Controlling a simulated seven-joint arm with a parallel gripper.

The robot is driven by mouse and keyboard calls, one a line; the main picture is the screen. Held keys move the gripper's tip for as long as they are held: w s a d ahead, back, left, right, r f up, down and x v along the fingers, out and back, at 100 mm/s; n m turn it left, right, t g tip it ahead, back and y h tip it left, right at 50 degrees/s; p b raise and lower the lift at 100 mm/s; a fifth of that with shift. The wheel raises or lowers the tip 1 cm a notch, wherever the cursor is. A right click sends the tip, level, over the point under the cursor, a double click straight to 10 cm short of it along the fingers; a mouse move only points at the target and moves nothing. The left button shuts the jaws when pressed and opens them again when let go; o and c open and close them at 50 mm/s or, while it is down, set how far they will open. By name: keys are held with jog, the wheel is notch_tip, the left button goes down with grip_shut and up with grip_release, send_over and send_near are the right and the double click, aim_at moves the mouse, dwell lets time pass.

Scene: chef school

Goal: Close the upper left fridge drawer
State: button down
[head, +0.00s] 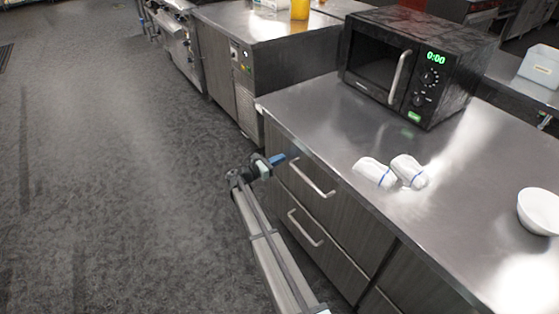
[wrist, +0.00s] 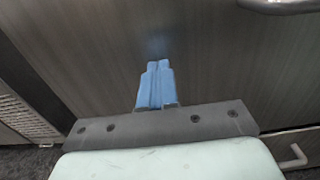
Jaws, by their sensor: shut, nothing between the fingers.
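The upper left drawer (head: 291,165) is a dark wood-grain front with a silver bar handle (head: 312,178), just under the steel counter edge. It looks flush or nearly flush with the cabinet; I cannot tell whether a small gap remains. My gripper (head: 291,155) is at the left part of this front, left of the handle. In the wrist view the blue fingers (wrist: 158,66) are shut, empty and pointed at the drawer front (wrist: 90,50). Their tips are at or very close to the panel; contact is unclear. Part of the handle (wrist: 285,5) shows at the top right.
A lower drawer (head: 325,250) with its own handle (head: 305,228) sits below. The counter (head: 300,100) holds a microwave (head: 415,65), two white cloth rolls (head: 390,172) and a white bowl (head: 540,211). The floor (head: 110,180) on the left is clear.

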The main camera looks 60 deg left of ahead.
jog(key=s, duration=1.3)
jog(key=shift+s, duration=0.4)
